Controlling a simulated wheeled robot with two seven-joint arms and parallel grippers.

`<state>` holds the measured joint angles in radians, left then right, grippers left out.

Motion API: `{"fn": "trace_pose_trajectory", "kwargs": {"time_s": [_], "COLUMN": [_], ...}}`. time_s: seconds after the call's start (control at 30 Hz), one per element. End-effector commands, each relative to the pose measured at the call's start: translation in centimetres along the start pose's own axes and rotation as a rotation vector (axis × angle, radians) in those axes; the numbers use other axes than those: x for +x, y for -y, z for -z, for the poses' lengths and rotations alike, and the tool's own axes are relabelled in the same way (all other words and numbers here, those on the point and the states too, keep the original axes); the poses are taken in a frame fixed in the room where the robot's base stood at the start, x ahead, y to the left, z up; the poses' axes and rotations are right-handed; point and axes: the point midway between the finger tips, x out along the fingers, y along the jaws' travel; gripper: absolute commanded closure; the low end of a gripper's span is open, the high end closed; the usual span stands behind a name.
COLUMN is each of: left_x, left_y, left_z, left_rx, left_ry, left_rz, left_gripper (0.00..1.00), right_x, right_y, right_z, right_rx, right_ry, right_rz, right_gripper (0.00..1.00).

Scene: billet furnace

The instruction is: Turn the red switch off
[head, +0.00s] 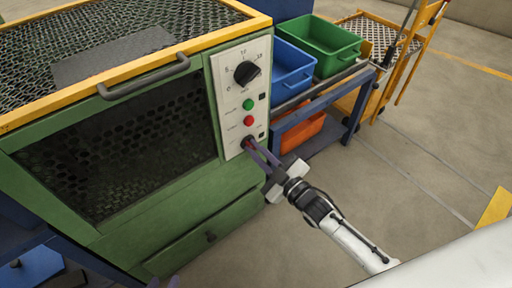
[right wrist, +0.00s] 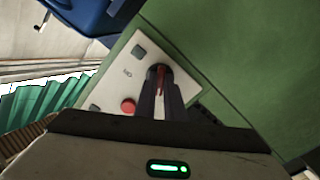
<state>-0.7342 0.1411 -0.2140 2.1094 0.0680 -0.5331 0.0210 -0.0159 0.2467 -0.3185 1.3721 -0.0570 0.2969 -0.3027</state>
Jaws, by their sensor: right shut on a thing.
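The white control panel (head: 232,72) is on the front of the green furnace (head: 190,170). The red switch (right wrist: 160,76) shows in the right wrist view as a narrow red lever on a dark round base, between my fingers. My right gripper (head: 249,144) is at the panel's lower end, shut on this lever; its fingers (right wrist: 161,88) hide part of it. In the head view the fingers largely cover the switch, so its exact angle is hard to tell. My left gripper (head: 164,282) shows only as purplish tips at the bottom edge, away from the panel.
Above the switch are a red button (head: 248,121), a green button (head: 248,104) and a black dial (head: 246,72). A furnace door handle (head: 145,77) juts out to the left. Blue (head: 290,68) and green bins (head: 322,45) stand on a rack at right.

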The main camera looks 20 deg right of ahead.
Motion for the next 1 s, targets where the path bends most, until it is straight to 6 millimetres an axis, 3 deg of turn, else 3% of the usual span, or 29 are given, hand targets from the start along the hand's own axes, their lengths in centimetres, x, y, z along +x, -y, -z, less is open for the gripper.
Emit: {"fn": "trace_pose_trajectory", "kwargs": {"time_s": [0.4,0.97,1.0], "left_x": [-0.03,-0.02,-0.02], "left_y": [0.11,0.16,0.16], "left_z": [0.48,0.53,0.53], "left_rx": [0.006,0.009,0.009], "left_ry": [-0.003,-0.004,-0.004], "left_rz": [0.002,0.003,0.003], "left_gripper": [0.69,0.69,0.69], "right_x": [-0.01,-0.01,-0.01], "right_y": [0.02,0.05,0.04], "right_z": [0.05,0.06,0.06], "right_rx": [-0.189,-0.218,-0.218], "right_ry": [-0.001,-0.002,-0.002], "right_rz": [0.0,0.0,0.0], "right_gripper": [1.0,1.0,0.86]}}
